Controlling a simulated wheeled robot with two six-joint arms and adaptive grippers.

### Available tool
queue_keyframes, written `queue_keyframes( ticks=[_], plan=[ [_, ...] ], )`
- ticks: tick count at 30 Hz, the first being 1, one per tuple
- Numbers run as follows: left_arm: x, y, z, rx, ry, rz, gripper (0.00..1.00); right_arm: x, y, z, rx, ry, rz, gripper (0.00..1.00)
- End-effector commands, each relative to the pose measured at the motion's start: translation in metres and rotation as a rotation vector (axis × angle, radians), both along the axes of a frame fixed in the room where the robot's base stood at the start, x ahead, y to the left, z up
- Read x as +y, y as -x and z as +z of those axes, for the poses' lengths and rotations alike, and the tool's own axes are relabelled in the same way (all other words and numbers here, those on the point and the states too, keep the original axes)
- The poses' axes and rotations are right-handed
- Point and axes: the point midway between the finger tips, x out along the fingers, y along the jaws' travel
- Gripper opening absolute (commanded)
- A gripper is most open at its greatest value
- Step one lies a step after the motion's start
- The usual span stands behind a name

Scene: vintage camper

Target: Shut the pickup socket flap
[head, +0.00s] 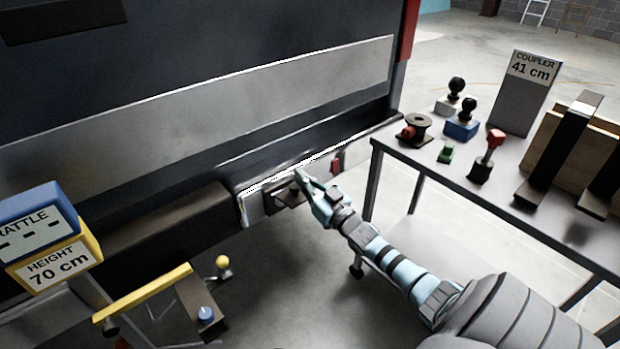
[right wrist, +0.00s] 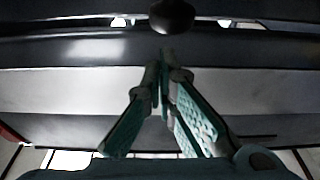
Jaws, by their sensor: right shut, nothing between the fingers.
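The pickup's rear bumper (head: 255,208) is a pale metal bar below the dark tailgate. A small dark fitting (head: 285,197), which looks like the socket with its flap, sits on it, partly hidden by my gripper. I cannot tell how far the flap stands open. My right gripper (head: 301,175) is at this fitting, fingers pointing at the bumper. In the right wrist view its fingertips (right wrist: 164,62) are together and empty, just below a dark rounded part (right wrist: 172,16) that I cannot identify for certain. Whether they touch anything is unclear. My left gripper is not in view.
A metal table (head: 390,147) at right holds tow balls (head: 469,104), a red-knobbed part (head: 494,140), a coupler sign (head: 523,95) and dark brackets (head: 560,150). Blue and yellow signs (head: 55,262) and a yellow bar (head: 145,292) stand at lower left. A red part (head: 336,164) sits on the bumper.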

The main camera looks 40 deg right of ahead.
Motion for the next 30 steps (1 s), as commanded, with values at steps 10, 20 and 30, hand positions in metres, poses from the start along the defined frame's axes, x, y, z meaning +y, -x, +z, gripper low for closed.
queue_keyframes(
  ticks=[10,20,30],
  plan=[
    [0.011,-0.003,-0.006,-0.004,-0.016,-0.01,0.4,0.0,0.003,-0.016,-0.001,0.002,0.001,0.0],
    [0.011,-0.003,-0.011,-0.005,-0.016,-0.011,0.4,0.0,0.004,-0.018,-0.015,0.001,0.001,0.0],
    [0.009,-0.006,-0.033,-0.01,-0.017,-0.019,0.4,0.0,0.008,-0.027,-0.089,0.004,0.0,0.0]
  ],
)
